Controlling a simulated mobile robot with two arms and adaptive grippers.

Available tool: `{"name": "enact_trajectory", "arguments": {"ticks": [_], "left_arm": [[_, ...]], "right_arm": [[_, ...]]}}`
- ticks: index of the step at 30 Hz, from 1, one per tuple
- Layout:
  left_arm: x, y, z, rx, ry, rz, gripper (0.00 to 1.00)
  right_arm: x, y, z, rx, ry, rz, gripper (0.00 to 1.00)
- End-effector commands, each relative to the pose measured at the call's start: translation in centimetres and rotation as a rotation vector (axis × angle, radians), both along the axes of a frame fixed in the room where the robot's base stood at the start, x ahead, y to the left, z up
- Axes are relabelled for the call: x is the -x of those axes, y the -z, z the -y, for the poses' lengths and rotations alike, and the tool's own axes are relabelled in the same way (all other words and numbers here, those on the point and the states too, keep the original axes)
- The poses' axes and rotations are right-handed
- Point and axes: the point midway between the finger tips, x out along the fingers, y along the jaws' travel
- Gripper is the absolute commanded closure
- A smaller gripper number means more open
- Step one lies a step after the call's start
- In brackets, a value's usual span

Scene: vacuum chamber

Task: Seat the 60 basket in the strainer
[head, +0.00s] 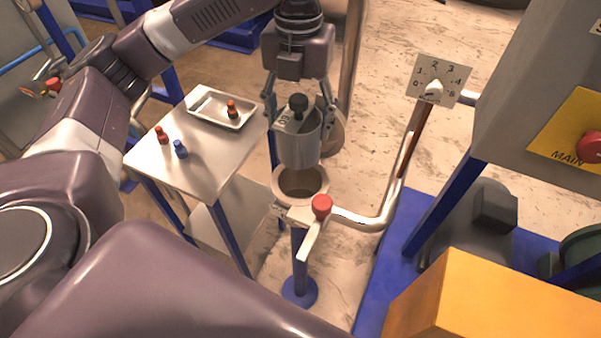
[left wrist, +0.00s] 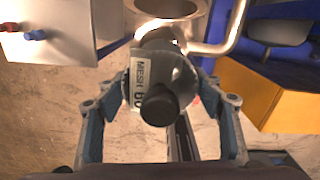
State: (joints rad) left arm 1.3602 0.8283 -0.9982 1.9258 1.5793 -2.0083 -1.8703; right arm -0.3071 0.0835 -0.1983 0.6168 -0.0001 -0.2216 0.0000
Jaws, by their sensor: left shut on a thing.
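The 60 basket (head: 298,150) is a grey metal cup with a black knob on top and a white label. My left gripper (head: 300,118) is shut on it and holds it upright above the strainer (head: 301,184). The strainer is an open round pipe body on a blue post, and its dark mouth is visible below the basket, apart from it. In the left wrist view the basket (left wrist: 165,85) sits between the two fingers (left wrist: 165,100), with "MESH 60" on its label. The strainer rim (left wrist: 165,8) shows at the top. My right gripper is not in view.
A red-knobbed handle (head: 321,207) sits at the strainer's front right. A pipe (head: 365,218) runs right and up to a dial plate (head: 440,80). A metal table (head: 200,150) at left bears a tray (head: 222,122) and small red and blue pieces. A yellow box (head: 490,300) stands front right.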

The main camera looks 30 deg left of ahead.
Motion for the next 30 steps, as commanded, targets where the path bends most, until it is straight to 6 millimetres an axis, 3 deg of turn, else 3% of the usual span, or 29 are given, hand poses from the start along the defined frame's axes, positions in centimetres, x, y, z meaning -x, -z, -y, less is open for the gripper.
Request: {"name": "enact_trajectory", "arguments": {"ticks": [3, 9, 15, 24, 30], "left_arm": [[0.1, 3.3, -0.1, -0.002, 0.0, -0.006, 0.74], [0.1, 7.8, 0.0, -0.001, 0.0, -0.002, 0.74], [0.0, 9.7, 0.0, 0.0, 0.0, 0.001, 0.74], [0.0, 13.6, 0.0, -0.001, -0.001, 0.0, 0.74], [-0.1, 13.9, 0.0, 0.0, 0.0, 0.003, 0.74]], "right_arm": [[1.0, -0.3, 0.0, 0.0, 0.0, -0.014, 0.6], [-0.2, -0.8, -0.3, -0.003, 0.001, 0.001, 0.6], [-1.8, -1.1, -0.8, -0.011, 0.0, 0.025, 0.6], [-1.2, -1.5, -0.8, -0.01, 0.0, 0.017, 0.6], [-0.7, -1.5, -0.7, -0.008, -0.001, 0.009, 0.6]]}}
